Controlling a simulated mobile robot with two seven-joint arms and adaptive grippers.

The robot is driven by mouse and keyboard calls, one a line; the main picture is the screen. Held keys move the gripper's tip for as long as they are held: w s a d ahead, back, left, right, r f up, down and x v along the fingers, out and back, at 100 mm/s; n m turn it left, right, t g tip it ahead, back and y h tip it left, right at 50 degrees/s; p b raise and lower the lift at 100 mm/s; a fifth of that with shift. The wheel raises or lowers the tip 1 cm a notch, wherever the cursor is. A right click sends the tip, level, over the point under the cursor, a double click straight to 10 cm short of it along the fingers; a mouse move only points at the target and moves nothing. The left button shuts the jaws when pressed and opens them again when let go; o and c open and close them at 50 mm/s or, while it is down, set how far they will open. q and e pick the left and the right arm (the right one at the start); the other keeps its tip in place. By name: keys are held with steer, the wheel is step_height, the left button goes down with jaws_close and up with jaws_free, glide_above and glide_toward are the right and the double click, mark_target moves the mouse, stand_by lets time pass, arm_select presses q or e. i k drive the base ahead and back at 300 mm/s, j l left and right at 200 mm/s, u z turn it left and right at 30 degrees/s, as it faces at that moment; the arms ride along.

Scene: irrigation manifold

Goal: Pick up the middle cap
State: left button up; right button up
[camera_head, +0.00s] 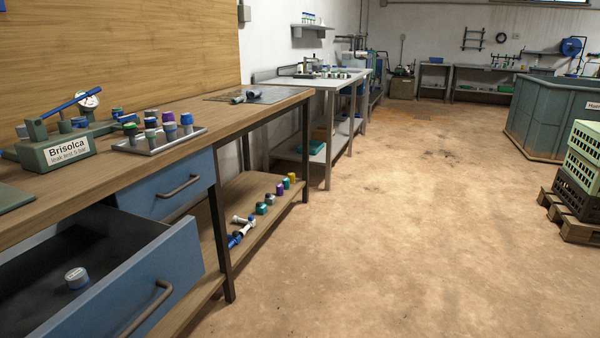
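Neither of my grippers is in view. Several small caps stand in two rough rows on a metal tray (160,145) on the wooden bench. In its front row are a blue-and-green cap (130,132), a grey cap (151,138), a grey-white cap (169,132) and a blue-topped cap (186,121). A single grey-blue cap (76,278) stands in the open drawer (35,290). Which one is the middle cap I cannot tell.
A leak test rig marked Brisolca (68,148) stands on the bench (235,115). Coloured fittings (262,208) line the lower shelf (268,222). The open blue drawer juts out at the front left. The floor (400,220) is clear; crates (582,160) stand at the right.

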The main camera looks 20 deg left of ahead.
mark_target(76, 279)
steer(key=i+u, duration=0.3)
steer(key=u, duration=0.2)
steer(key=i+l+u, duration=0.2)
steer(key=u, duration=0.3)
steer(key=i+l+u, duration=0.3)
steer(key=u, duration=0.2)
steer(key=i+l+u, duration=0.25)
steer(key=l+u, duration=0.25)
steer(key=i+l+u, duration=0.15)
steer(key=l+u, duration=0.2)
steer(key=u, duration=0.15)
